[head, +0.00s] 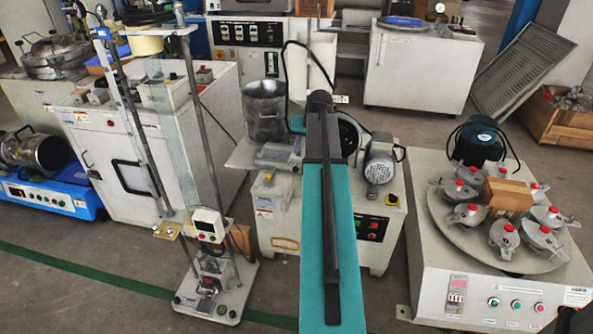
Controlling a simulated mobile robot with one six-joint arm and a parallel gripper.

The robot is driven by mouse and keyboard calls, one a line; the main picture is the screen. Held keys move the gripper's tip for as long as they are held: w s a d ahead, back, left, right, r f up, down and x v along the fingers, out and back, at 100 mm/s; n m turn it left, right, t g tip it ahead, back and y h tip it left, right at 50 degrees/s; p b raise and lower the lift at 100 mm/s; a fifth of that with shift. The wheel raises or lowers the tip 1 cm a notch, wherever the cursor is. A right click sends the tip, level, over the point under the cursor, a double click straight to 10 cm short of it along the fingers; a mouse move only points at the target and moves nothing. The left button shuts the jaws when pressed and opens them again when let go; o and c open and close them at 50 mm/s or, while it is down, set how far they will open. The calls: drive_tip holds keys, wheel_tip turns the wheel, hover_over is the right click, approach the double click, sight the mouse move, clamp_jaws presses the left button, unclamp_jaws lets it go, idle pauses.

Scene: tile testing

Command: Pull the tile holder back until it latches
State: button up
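I cannot make out the tile holder for certain. The most likely machine is the low white one (285,225) in the middle, with a metal hopper (265,110), a dark wheel (347,135) and a grey motor (380,165) on top. A pale grey flat part (279,154) lies on its top at the left of the wheel. A long teal and dark part, possibly my arm, runs up the middle and hides much of this machine. My gripper's fingers do not show.
At right, a white machine (450,275) carries a round plate with several red-capped pots. At left stand a tall drop stand (207,225) and a white cabinet (150,165). A blue-based machine (48,195) is at far left. Floor is clear at front left.

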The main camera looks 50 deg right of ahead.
sight(296, 168)
drive_tip(key=shift+w+f, duration=0.1)
drive_tip(key=b+x, duration=0.3)
drive_tip(key=x, duration=1)
drive_tip(key=shift+w+f, duration=0.1)
drive_tip(key=shift+f, duration=0.15)
clamp_jaws()
